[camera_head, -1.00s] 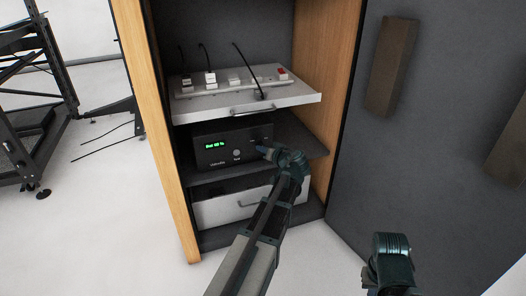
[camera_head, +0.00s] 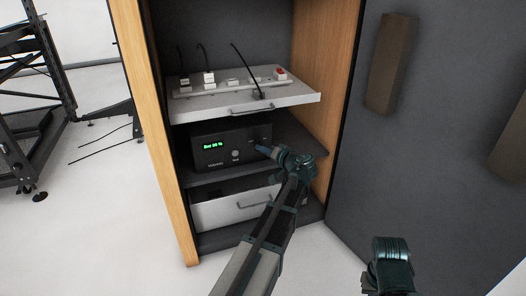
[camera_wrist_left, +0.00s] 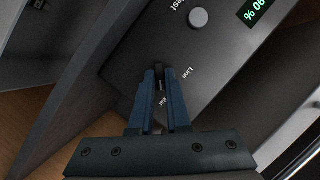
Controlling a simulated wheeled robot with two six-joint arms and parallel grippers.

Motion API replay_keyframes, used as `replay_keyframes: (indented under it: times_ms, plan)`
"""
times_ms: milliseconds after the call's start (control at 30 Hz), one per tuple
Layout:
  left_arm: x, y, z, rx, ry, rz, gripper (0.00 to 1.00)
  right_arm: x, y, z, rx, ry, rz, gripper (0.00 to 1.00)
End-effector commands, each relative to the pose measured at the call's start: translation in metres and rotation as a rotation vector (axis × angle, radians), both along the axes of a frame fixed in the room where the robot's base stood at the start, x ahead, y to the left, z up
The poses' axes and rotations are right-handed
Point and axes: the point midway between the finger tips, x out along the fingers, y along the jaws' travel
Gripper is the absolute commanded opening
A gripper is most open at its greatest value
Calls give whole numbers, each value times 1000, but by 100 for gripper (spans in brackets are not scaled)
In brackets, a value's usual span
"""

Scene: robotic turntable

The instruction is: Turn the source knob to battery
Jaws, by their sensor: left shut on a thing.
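The source knob (camera_wrist_left: 158,75) is a small dark piece between the blue fingertips in the left wrist view, mostly hidden by them. The labels "Line" (camera_wrist_left: 187,74) and "Bat" (camera_wrist_left: 164,102) are printed beside it. Which label the knob points at is hard to tell. My left gripper (camera_head: 262,149) is shut on the knob at the right side of the black unit's front (camera_head: 205,134). Its green display (camera_head: 212,146) ends in "90 %", as the left wrist view shows. My right gripper does not show; only a part of that arm is at lower right.
The unit sits on a cabinet shelf. Above it a pulled-out tray (camera_head: 200,107) carries a power strip with plugs and cables. Below is a light drawer (camera_head: 210,213). The wooden side (camera_head: 330,70) and open dark door (camera_head: 440,140) bound the right. A round button (camera_wrist_left: 198,18) is near the display.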

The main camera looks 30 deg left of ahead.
Motion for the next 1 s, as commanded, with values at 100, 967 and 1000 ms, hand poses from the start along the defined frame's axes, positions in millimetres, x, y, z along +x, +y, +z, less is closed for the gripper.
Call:
replay_keyframes:
  times_ms: [100,967,1000]
  plan:
    - [-1,0,0,-1,2,1,0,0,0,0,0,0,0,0]
    - [-16,-33,13,0,1,-5,45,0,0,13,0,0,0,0]
    - [-19,-42,15,1,0,-5,45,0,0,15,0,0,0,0]
